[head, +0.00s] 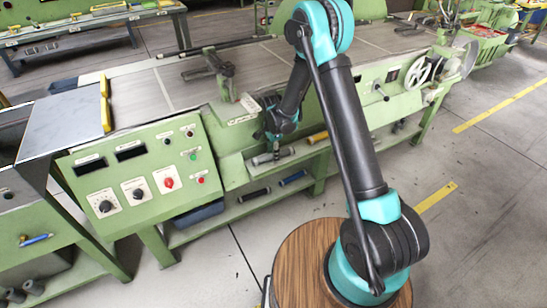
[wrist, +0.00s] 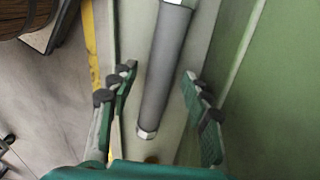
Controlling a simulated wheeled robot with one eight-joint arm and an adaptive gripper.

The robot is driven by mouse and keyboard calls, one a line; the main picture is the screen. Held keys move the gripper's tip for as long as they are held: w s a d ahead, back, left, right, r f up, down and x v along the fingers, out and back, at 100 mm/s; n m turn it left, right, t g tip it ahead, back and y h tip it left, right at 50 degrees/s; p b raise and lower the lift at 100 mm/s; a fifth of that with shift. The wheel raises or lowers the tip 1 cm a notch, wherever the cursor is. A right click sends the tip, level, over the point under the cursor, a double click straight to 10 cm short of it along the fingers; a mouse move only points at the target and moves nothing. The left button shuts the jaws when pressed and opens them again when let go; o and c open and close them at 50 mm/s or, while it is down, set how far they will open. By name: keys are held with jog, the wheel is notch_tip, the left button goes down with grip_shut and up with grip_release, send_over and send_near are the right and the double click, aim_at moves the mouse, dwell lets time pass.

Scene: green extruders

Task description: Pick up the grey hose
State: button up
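The grey hose (wrist: 166,75) is a straight grey cylinder with pale metal end fittings, lying on a light ledge in the wrist view. In the head view, a grey cylinder (head: 264,158) lies on the green machine's front ledge, partly hidden by my gripper (head: 276,148); it looks like the same hose. In the wrist view, my gripper (wrist: 160,95) is open, with one finger on each side of the hose. Gaps show between the fingers and the hose. How high the fingertips are above the ledge is hard to tell.
An orange-yellow cylinder (head: 318,137) lies farther right on the same ledge. A black cylinder (head: 254,195) and a blue one (head: 293,178) lie on the lower shelf. A green control panel (head: 140,178) stands to the left. In the wrist view, a green wall (wrist: 260,100) rises beside the right finger.

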grip_shut()
